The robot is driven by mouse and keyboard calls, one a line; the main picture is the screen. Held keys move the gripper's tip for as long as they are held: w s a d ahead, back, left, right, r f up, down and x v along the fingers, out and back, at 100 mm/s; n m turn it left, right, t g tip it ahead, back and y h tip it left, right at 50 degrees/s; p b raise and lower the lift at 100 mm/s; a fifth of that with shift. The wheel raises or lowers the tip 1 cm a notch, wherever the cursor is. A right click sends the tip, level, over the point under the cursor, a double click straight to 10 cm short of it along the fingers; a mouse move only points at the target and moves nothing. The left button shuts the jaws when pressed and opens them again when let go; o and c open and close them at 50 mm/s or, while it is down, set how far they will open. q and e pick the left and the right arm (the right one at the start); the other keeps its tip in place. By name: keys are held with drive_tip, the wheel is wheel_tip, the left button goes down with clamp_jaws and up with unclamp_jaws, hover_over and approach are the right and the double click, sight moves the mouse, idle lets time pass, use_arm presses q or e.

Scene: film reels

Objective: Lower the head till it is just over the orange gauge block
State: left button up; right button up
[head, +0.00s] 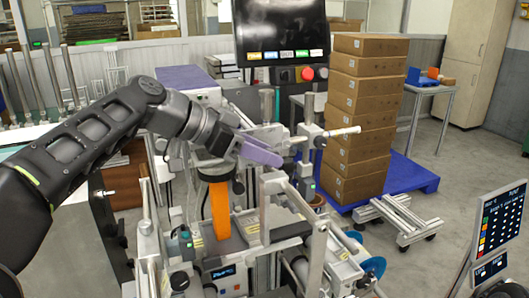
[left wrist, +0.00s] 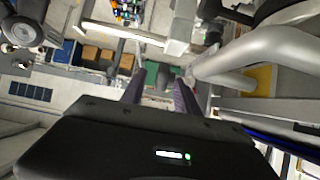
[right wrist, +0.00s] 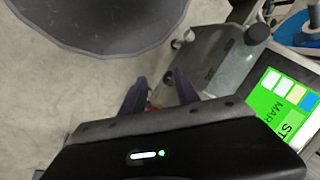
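The orange gauge block (head: 220,210) stands upright on the machine in the head view. A dark-and-silver round part (head: 214,172), which may be the head, sits directly above it. I cannot tell whether the two touch. My left gripper (head: 262,152) is beside and above this part, its purple fingers pointing right. My right gripper (right wrist: 160,92) is outside the head view. Its fingers are apart and empty above the floor.
A stack of cardboard boxes (head: 367,110) stands on a blue pallet (head: 415,175) at the right. A white-tipped bar (head: 340,132) sticks out near my left gripper. A monitor (head: 281,30) stands behind. A screen panel (head: 500,228) is at the lower right.

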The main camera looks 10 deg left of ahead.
use_arm(q)
drive_tip(key=v, duration=0.7)
drive_tip(key=shift+s+a+r, duration=0.2)
drive_tip(key=shift+a+r, duration=0.05)
drive_tip(key=shift+a, duration=0.05)
